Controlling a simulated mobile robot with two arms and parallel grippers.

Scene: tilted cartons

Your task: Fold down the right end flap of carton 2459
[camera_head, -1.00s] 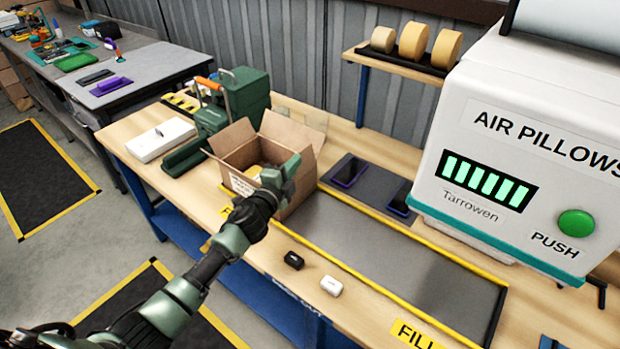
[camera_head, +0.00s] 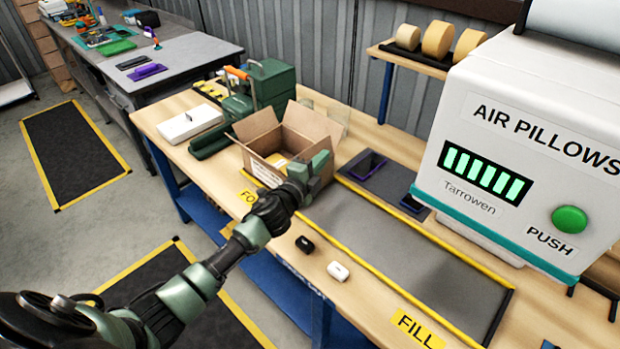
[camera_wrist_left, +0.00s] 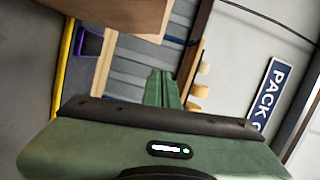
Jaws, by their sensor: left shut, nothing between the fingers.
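The right side is partly hidden behind my left gripper (camera_head: 318,170), so I cannot tell how the right end flap lies. The gripper is shut and empty at the carton's right front corner; contact cannot be told. In the left wrist view the shut fingers (camera_wrist_left: 164,88) point away, and a carton part (camera_wrist_left: 125,14) shows at the upper left. The carton number is not readable. My right gripper is out of view.
A grey mat with yellow edges (camera_head: 415,250) lies right of the carton, with purple-edged devices (camera_head: 368,163) behind. A black case (camera_head: 305,244) and a white case (camera_head: 338,271) sit in front. The air pillow machine (camera_head: 510,150) fills the right.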

